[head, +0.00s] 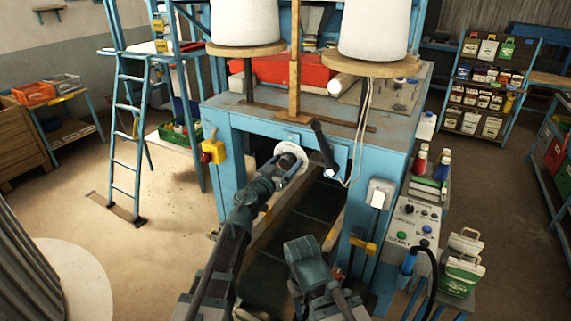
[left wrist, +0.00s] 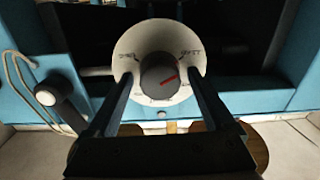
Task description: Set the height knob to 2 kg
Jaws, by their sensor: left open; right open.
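The height knob is a dark round knob (left wrist: 158,75) with a red pointer line, on a white round dial (left wrist: 133,62) set in the blue machine front. In the left wrist view the red line points right and slightly up. The dial markings are too small and blurred to read. My left gripper (head: 290,168) is open, its two fingers (left wrist: 160,88) on either side of the knob; I cannot tell whether they touch it. The dial also shows in the head view (head: 291,147). My right gripper (head: 303,252) is low in the middle, away from the knob; its fingertips are not clear.
A black lever (head: 322,145) sticks out just right of the dial. A hanging cord (head: 358,140) and a grey button panel (head: 408,222) are further right. White sacks or rolls (head: 375,28) stand above the bench. Open floor lies to the left.

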